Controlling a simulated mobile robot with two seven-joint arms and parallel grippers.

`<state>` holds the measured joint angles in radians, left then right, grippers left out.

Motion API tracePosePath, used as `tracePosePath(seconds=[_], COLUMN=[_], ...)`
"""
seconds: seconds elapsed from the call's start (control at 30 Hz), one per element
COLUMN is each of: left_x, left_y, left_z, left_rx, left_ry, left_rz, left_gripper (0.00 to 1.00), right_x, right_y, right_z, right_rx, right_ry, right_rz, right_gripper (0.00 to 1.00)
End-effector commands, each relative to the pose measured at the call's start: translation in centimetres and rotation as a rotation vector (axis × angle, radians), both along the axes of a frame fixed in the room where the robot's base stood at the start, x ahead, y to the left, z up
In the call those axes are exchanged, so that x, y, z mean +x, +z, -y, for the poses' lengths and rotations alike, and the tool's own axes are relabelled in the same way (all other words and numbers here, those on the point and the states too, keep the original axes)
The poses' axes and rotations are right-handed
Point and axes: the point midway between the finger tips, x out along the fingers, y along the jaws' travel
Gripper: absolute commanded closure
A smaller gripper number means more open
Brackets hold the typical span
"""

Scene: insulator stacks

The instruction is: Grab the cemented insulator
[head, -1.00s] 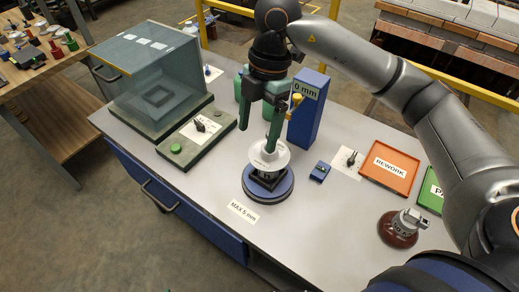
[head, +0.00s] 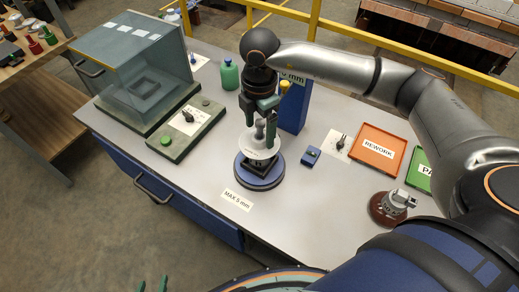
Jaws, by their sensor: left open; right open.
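A white disc-shaped insulator (head: 250,153) sits on a round blue base (head: 262,182) near the middle of the bench. My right gripper (head: 261,130) is open directly above it, fingers pointing down. Its fingers hide part of the top, and I cannot tell whether they touch it. A brown insulator (head: 380,212) with a grey metal cap (head: 400,198) stands at the bench's right. I cannot tell from looks which one is the cemented one. My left gripper (head: 152,285) shows only two green fingertips at the bottom edge, apart and empty, away from both.
A blue block (head: 294,108) marked "mm" stands close behind my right gripper. An orange REWORK tray (head: 370,139) and a green tray (head: 412,180) lie right. A glass box (head: 150,75) and a panel with a green button (head: 166,140) stand left.

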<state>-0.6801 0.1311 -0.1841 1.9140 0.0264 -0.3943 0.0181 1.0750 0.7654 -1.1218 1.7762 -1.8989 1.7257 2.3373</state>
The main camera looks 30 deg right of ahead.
Motion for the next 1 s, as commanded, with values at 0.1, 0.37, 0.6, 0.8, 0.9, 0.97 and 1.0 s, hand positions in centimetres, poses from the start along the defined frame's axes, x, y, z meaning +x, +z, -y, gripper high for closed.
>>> tracePosePath(seconds=[0.1, 0.37, 0.6, 0.8, 0.9, 0.97, 1.0], left_x=[0.0, 0.0, 0.0, 0.0, 0.0, 0.0, 0.0], left_y=[0.2, 0.2, 0.2, 0.2, 0.2, 0.2, 0.2], left_z=[0.0, 0.0, 0.0, 0.0, 0.0, 0.0, 0.0], left_rx=[0.000, 0.000, 0.000, 0.000, 0.000, 0.000, 0.000], left_ry=[0.000, 0.000, 0.000, 0.000, 0.000, 0.000, 0.000], left_rz=[0.000, 0.000, 0.000, 0.000, 0.001, 0.001, 0.001], left_gripper=[0.41, 0.41, 0.41, 0.41, 0.41, 0.41, 0.41], right_x=[0.0, 0.0, 0.0, 0.0, 0.0, 0.0, 0.0], right_y=[-1.2, -1.6, -1.6, -1.6, -1.6, -1.6, -1.6], right_z=[0.0, 0.0, 0.0, 0.0, 0.0, 0.0, 0.0], right_rx=[0.000, 0.001, 0.001, 0.001, 0.001, 0.001, 0.001], right_ry=[-0.001, 0.000, 0.001, 0.001, 0.001, 0.001, 0.001], right_rz=[-0.001, 0.001, 0.001, 0.001, 0.001, 0.001, 0.001], right_gripper=[0.14, 0.14, 0.39, 0.61, 0.72, 0.79, 0.84])
